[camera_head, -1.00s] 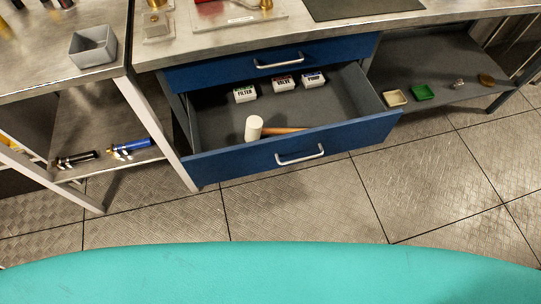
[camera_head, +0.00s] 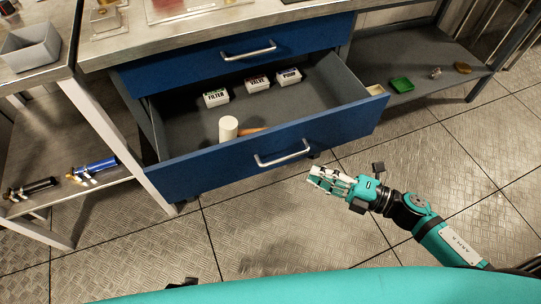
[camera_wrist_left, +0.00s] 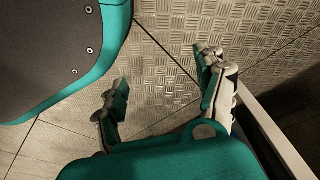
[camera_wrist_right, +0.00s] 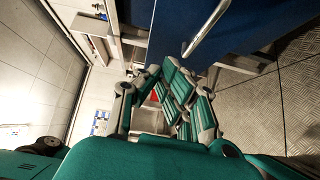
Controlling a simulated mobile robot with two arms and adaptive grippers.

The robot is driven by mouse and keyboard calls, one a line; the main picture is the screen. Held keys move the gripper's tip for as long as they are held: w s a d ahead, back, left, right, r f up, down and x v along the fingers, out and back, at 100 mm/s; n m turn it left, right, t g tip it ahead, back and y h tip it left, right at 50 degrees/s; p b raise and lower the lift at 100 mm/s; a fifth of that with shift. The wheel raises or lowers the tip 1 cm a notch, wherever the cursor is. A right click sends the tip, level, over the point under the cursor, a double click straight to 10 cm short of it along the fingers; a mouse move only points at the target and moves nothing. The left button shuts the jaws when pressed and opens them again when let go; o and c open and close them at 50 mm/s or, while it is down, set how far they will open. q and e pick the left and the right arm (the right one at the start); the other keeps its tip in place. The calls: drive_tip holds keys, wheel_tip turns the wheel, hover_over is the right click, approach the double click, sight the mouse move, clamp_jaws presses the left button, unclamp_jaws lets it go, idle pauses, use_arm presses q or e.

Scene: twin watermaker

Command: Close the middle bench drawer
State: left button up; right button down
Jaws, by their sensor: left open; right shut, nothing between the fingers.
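The middle bench drawer (camera_head: 350,128) is blue with a silver bar handle (camera_head: 282,153) and stands pulled out below a shut blue drawer (camera_head: 208,62). Inside it are white boxes marked filter (camera_head: 216,97), valve (camera_head: 258,84) and pump (camera_head: 289,80), and a white-headed mallet (camera_head: 228,128) with a wooden handle. My right gripper (camera_head: 318,180) is shut and empty, in front of the drawer, below and right of the handle and apart from it. The right wrist view shows the handle (camera_wrist_right: 208,30) ahead of the fingers. My left gripper (camera_wrist_left: 165,85) is open and empty above the floor.
A lower shelf on the right holds a green tray (camera_head: 402,85) and small items. The left shelf holds a blue cylinder (camera_head: 95,168) and a black one (camera_head: 32,187). A grey bin (camera_head: 31,46) sits on the bench. The tiled floor before the drawer is clear.

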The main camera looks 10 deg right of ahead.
drive_tip(key=a+n, duration=0.1)
approach(252, 142)
drive_tip(key=a, duration=0.4)
drive_tip(key=w, duration=0.2)
drive_tip(key=shift+w+f+g+y+p, duration=0.1)
drive_tip(key=shift+w+g+y+p, duration=0.2)
drive_tip(key=shift+w, duration=0.05)
use_arm(q)
drive_tip(key=shift+s+f, duration=0.25)
drive_tip(key=shift+f, duration=0.2)
use_arm(e)
drive_tip(key=shift+w, duration=0.1)
